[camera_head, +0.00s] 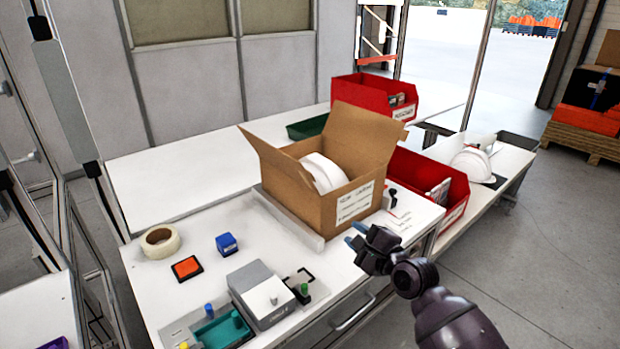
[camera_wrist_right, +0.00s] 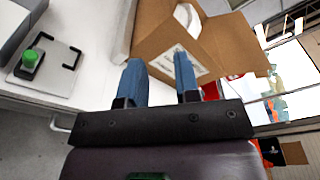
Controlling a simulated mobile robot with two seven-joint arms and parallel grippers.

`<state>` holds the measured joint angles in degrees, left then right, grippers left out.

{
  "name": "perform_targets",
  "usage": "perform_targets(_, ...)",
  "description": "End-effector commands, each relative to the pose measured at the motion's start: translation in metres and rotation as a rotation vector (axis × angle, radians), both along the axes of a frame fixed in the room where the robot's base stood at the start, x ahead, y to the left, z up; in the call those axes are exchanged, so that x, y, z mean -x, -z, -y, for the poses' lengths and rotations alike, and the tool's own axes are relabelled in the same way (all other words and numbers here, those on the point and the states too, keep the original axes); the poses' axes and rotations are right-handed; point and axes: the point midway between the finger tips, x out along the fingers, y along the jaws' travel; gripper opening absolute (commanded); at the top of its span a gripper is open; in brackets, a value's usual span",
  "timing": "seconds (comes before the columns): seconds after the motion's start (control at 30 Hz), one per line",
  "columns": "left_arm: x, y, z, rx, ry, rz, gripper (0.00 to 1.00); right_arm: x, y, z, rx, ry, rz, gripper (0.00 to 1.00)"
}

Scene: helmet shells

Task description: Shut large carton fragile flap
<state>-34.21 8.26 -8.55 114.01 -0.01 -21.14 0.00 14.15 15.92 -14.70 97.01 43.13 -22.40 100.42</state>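The large carton (camera_head: 297,209) is an open brown box on the white table, with a printed label on its front. A white helmet shell (camera_head: 321,172) lies inside it. A left flap (camera_head: 263,150), a tall back flap (camera_head: 351,131) and a right flap (camera_head: 386,152) stand up or lean outward. I cannot read which flap is marked fragile. My right gripper (camera_head: 354,240) is in front of the carton's lower right front, apart from it. In the right wrist view its blue fingers (camera_wrist_right: 158,85) are spread and empty, with the carton (camera_wrist_right: 165,42) beyond them. My left gripper is not in view.
Red bins (camera_head: 345,90) (camera_head: 418,170) stand behind and right of the carton. A tape roll (camera_head: 160,241), a blue block (camera_head: 227,243), an orange pad (camera_head: 187,267) and a grey device (camera_head: 263,292) lie on the table's left and front. Another white helmet (camera_head: 471,164) sits at right.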

Motion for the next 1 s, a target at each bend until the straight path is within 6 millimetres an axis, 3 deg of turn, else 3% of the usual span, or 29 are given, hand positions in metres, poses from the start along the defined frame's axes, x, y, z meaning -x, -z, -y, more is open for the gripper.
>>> perform_targets(0.13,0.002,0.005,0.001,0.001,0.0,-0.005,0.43,-0.031,-0.042,-0.02,-0.253,-0.043,-0.088,0.3)
perform_targets(0.33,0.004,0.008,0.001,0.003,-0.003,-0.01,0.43,-0.049,-0.073,-0.032,-0.44,-0.078,-0.173,0.3)
perform_targets(0.57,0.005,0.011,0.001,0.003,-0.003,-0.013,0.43,-0.062,-0.078,-0.043,-0.476,-0.085,-0.193,0.3)
perform_targets(1.0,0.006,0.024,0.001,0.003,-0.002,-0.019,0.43,-0.115,-0.076,-0.081,-0.472,-0.084,-0.19,0.3)
